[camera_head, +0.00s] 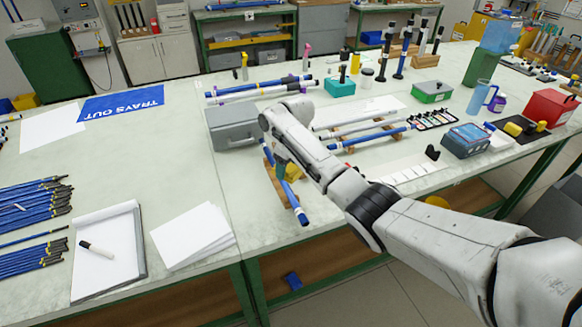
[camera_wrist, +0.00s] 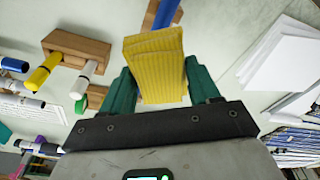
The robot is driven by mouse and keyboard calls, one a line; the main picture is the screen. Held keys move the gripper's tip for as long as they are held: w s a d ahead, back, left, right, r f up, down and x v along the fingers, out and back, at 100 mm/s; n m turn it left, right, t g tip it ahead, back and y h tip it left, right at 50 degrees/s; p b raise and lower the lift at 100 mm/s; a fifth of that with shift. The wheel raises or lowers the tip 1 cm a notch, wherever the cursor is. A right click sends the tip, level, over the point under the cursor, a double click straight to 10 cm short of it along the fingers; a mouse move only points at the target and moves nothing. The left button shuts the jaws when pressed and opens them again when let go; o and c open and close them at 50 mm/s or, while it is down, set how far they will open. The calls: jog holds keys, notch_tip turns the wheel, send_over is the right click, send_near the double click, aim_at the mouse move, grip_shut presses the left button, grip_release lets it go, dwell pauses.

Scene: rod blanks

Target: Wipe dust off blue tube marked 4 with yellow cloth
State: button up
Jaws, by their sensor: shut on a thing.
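My gripper (camera_wrist: 158,78) has teal fingers shut on a folded, ribbed yellow cloth (camera_wrist: 155,60). In the head view the cloth (camera_head: 294,172) shows only in part beside my gripper (camera_head: 281,171). A blue tube (camera_head: 292,198) lies at a slant below my gripper, near the table's front edge. The blue tube (camera_wrist: 167,12) also shows behind the cloth in the wrist view, its middle hidden. I cannot tell whether the cloth touches it. No number or dust on it is readable from here.
More blue tubes (camera_head: 368,138) lie on wooden rests to the right. A grey box (camera_head: 232,127) stands behind my gripper. White paper (camera_head: 192,236) and a notepad (camera_head: 108,250) lie left, with several dark blue rods (camera_head: 33,205). A red box (camera_head: 550,107) stands far right.

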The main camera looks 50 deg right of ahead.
jog(key=shift+r+p, duration=0.45)
jog(key=shift+r, duration=0.4)
